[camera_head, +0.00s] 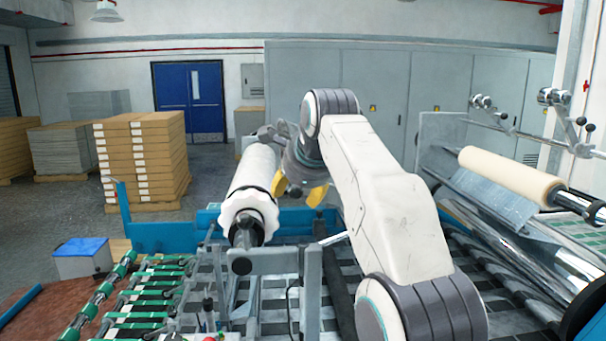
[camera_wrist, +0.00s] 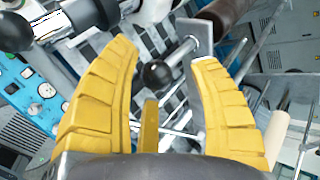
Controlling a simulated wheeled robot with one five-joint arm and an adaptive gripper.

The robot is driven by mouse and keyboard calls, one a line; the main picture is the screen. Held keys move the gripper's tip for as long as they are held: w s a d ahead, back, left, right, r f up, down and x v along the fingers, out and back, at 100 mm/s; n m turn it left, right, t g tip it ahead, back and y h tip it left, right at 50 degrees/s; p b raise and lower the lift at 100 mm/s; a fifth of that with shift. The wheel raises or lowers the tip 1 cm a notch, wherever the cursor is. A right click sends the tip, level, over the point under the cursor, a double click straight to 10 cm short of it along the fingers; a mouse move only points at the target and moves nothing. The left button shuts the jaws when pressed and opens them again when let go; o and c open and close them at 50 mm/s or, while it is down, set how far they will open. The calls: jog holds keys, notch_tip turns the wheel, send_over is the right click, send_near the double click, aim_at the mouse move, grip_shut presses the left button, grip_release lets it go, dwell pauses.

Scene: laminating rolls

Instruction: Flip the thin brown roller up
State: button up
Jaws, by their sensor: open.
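A dark brown roller (camera_wrist: 229,10) shows in part at the top of the wrist view, beyond the right finger, and runs out of frame. I cannot make it out in the head view, where my arm covers the middle. A black ball knob (camera_wrist: 158,74) on a metal rod lies between my fingers in the wrist view; I cannot tell whether it belongs to the brown roller. In the head view my gripper (camera_head: 298,190) hangs just right of the white film roll (camera_head: 251,184).
A cream roll (camera_head: 508,176) sits on the machine at right. Green-wheeled conveyor rollers (camera_head: 150,300) lie at front left. Stacked boxes (camera_head: 143,158) stand behind at left. A dark shaft end with chrome (camera_wrist: 60,22) is close to the left finger in the wrist view.

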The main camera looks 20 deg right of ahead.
jog(key=v, duration=1.1)
jog(key=shift+s+r, duration=0.15)
jog(key=shift+s, duration=0.05)
